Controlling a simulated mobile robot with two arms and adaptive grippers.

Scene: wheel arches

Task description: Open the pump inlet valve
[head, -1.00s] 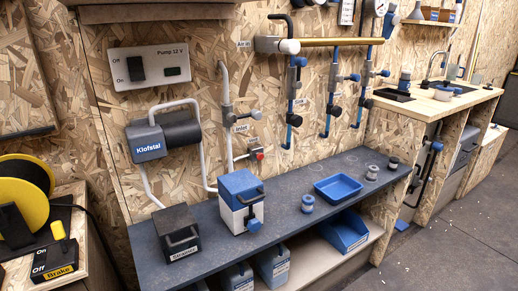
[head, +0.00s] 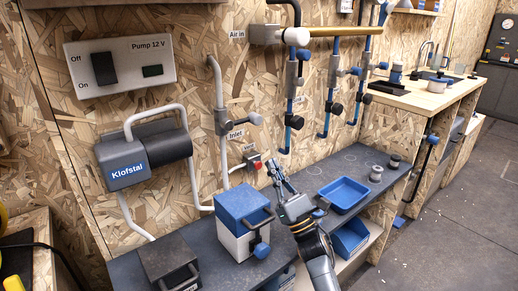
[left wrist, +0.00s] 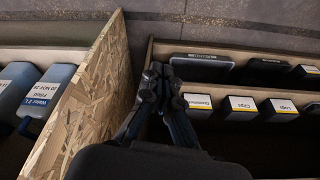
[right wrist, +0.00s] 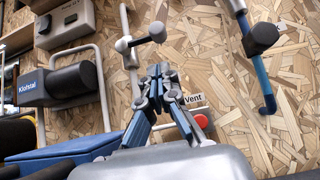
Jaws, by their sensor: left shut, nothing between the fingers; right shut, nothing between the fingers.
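The inlet valve (head: 222,122) sits on a grey vertical pipe on the chipboard wall, above the Inlet label (head: 236,135). Its short grey handle (head: 254,118) points to the right. My left gripper (left wrist: 158,72) is shut and empty, low near shelves, outside the head view.
The red vent button (head: 253,162) is close to my right fingers. The Klofstal pump (head: 125,165) and pump switch panel (head: 120,65) are on the left. A blue-white box (head: 240,205) and blue tray (head: 344,194) stand on the bench. A chipboard divider (left wrist: 80,100) is beside my left gripper.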

